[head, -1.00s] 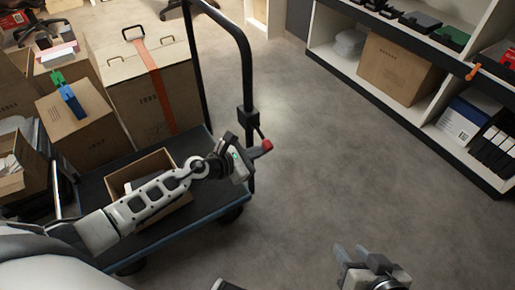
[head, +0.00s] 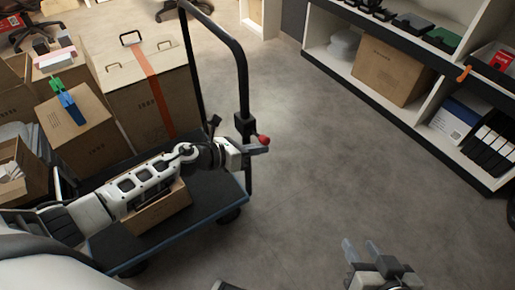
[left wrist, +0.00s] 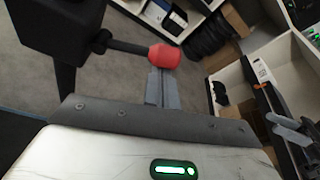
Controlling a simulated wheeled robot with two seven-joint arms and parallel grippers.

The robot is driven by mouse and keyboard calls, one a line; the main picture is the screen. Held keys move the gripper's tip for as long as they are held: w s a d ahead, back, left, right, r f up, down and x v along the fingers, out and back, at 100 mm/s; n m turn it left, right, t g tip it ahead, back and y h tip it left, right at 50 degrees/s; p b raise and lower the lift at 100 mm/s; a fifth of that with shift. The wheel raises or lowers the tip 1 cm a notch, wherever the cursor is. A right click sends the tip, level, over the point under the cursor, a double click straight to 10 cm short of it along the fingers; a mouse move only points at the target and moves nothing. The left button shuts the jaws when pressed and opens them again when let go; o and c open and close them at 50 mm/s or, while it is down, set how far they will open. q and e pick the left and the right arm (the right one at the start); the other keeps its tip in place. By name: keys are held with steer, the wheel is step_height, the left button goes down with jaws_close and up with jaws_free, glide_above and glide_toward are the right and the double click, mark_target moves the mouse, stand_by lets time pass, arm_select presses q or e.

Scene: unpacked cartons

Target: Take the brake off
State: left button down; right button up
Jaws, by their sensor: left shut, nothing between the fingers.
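The brake lever, with a red knob (head: 264,139), sticks out to the right from a black block (head: 244,124) on the cart's handle post. In the left wrist view the red knob (left wrist: 164,56) sits at the end of a dark rod (left wrist: 126,46). My left gripper (head: 262,149) is at the lever, fingers shut with nothing between them. In the left wrist view its fingertips (left wrist: 163,76) are just below the knob, seemingly touching or nearly touching it. My right gripper (head: 362,248) is open and empty over the floor at bottom right.
The cart deck (head: 222,190) carries a tall carton with an orange strap (head: 165,95), a smaller carton (head: 85,135) and an open box (head: 160,210) under my left arm. Shelves (head: 400,105) stand at the right. The grey floor (head: 330,150) between is clear.

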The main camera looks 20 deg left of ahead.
arm_select(q)
steer(key=shift+r, duration=0.1)
arm_select(e)
steer(key=shift+r, duration=0.1)
arm_select(q)
steer(key=shift+r+p, duration=0.7)
arm_select(e)
steer(key=shift+r, duration=0.65)
steer(key=shift+w, duration=0.1)
